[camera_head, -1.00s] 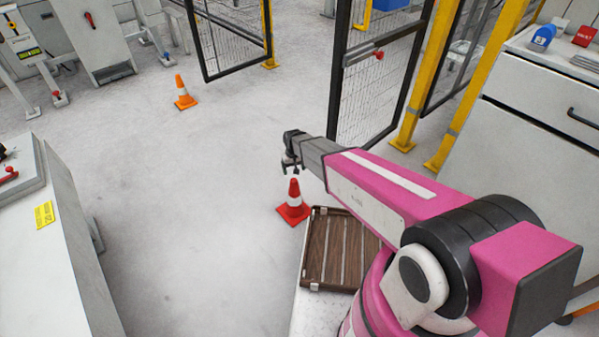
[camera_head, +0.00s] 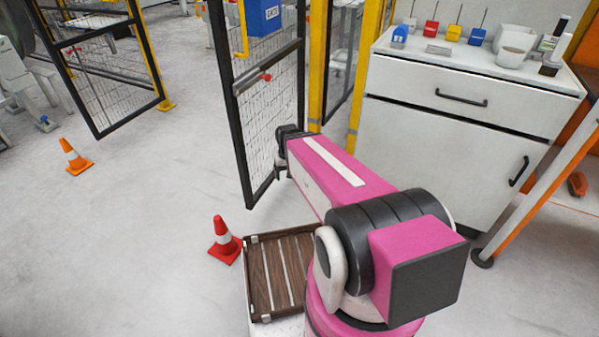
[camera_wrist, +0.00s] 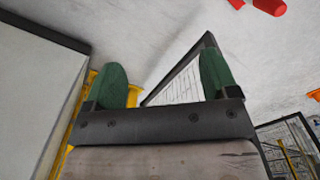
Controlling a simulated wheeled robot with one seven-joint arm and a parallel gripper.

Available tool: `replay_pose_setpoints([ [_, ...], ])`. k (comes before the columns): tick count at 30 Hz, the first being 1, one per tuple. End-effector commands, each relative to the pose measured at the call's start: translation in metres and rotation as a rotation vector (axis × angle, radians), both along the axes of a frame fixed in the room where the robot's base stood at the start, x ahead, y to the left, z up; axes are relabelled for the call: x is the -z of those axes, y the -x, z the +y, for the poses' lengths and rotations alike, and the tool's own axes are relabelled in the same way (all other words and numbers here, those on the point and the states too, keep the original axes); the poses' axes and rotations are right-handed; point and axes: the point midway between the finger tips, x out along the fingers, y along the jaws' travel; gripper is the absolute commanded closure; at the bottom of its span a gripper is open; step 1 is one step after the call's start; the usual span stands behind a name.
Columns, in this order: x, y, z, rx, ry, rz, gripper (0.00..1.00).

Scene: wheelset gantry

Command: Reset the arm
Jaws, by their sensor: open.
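My gripper (camera_wrist: 162,82) shows in the wrist view with its two green fingers spread apart and nothing between them. In the head view my pink arm stretches forward and up, and my gripper (camera_head: 279,172) is at its far end, pointing down. It is in front of the mesh gate and above floor level. The fingers are small and partly hidden there, and it touches nothing that I can see.
A wooden slatted tray (camera_head: 249,300) lies beside my arm's base. An open mesh gate (camera_head: 244,140) is close behind my gripper. A white cabinet (camera_head: 440,150) with items on top stands at right.

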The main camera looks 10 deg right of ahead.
Motion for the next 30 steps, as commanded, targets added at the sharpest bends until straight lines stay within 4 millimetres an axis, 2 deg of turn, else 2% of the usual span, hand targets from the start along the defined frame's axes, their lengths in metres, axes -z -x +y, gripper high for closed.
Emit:
replay_pose_setpoints([
  [1, -0.01, 0.014, -0.014, 0.022, 0.0, -0.001, 0.2],
  [3, -0.017, 0.021, -0.025, 0.041, 0.0, -0.002, 0.2],
  [7, -0.023, 0.028, -0.036, 0.059, 0.0, -0.002, 0.2],
  [30, -0.023, 0.027, -0.037, 0.06, 0.0, -0.001, 0.2],
])
